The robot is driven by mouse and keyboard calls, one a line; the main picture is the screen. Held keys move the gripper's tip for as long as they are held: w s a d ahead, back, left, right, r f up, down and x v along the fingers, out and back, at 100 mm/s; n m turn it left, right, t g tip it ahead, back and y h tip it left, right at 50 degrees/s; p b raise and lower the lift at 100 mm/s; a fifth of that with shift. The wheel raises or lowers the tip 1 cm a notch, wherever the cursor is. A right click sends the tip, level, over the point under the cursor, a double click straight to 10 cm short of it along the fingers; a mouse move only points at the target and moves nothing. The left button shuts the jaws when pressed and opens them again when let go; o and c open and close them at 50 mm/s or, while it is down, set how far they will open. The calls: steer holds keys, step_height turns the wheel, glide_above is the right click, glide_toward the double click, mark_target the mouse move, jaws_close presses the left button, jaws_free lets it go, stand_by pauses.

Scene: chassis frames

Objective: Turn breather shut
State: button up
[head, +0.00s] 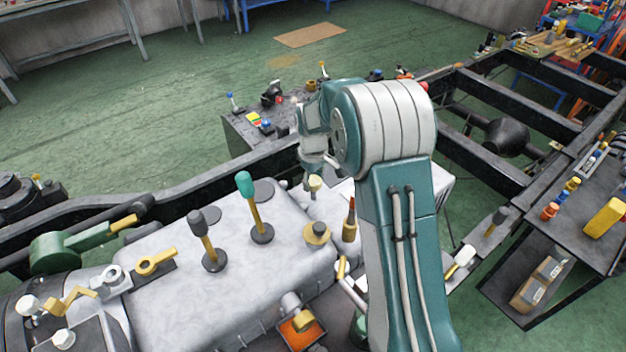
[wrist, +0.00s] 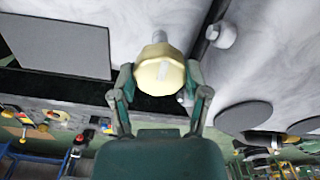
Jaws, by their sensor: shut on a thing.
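In the head view, a small cream cap (head: 316,183) shows just below my wrist, above the housing top (head: 285,225). My gripper is mostly hidden there by my arm. How far the cap is turned cannot be told.
A teal-topped lever (head: 251,205) and a dark-knobbed lever (head: 205,240) rise from the housing left of my arm. A yellow round cap (head: 317,234) stands close below my gripper. Dark chassis rails (head: 210,185) run behind. A tool bench (head: 580,215) is at right.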

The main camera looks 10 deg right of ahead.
steer(key=shift+f, duration=0.1)
steer(key=m, duration=0.8)
steer(key=shift+s+f+m, duration=0.1)
steer(key=shift+m, duration=0.2)
steer(key=m, duration=0.4)
steer(key=shift+m, duration=2.6)
steer(key=o, duration=1.1)
steer(key=shift+o, duration=0.2)
